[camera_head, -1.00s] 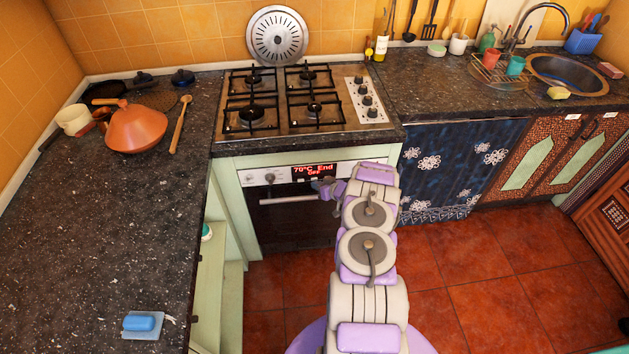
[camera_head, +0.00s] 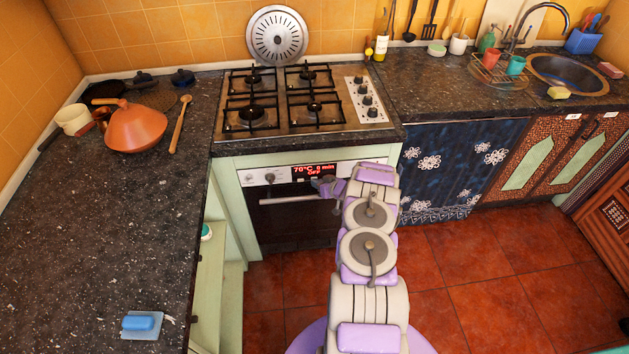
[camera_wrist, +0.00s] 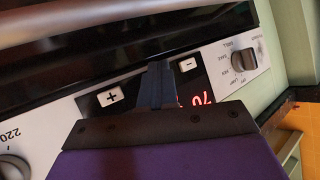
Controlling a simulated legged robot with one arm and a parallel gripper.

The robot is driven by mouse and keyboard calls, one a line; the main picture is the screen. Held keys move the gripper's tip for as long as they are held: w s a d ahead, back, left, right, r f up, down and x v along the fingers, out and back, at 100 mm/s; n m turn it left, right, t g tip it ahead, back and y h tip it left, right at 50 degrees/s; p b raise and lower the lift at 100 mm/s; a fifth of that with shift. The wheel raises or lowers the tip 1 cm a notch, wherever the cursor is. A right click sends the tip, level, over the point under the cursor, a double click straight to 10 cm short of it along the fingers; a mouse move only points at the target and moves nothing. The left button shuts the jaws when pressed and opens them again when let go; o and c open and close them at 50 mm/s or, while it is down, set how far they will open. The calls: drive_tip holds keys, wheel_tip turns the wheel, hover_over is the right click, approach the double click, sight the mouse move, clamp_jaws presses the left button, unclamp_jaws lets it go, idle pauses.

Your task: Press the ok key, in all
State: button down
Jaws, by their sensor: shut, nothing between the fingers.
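The oven control panel (camera_head: 278,176) has a red display (camera_head: 313,170) that reads 70°C, 0 min and OFF. My gripper (camera_head: 322,186) is shut and empty in front of the panel, just below the display. In the wrist view, which is upside down to the panel, the shut fingers (camera_wrist: 155,82) stand between the plus key (camera_wrist: 109,96) and the minus key (camera_wrist: 187,64). No ok key shows; the fingers cover the panel between these two keys. I cannot tell whether the fingertips touch the panel. Part of the display (camera_wrist: 197,99) shows beside the gripper body.
A knob (camera_head: 270,178) sits left of the display. The oven handle (camera_head: 288,199) runs across the door below the panel. The hob (camera_head: 299,121) lies above, and the red tiled floor is open to the right of my arm.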

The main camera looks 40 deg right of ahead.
idle(0.5)
drive_tip(key=shift+s+a+p, duration=0.45)
drive_tip(key=shift+s+p, duration=0.15)
drive_tip(key=shift+s, duration=0.1)
drive_tip(key=s+a+p, duration=0.1)
drive_tip(key=s+p, duration=0.1)
drive_tip(key=s, duration=0.1)
drive_tip(key=s+a+p, duration=0.1)
drive_tip(key=shift+s+a, duration=0.15)
drive_tip(key=shift+a, duration=0.15)
idle(0.8)
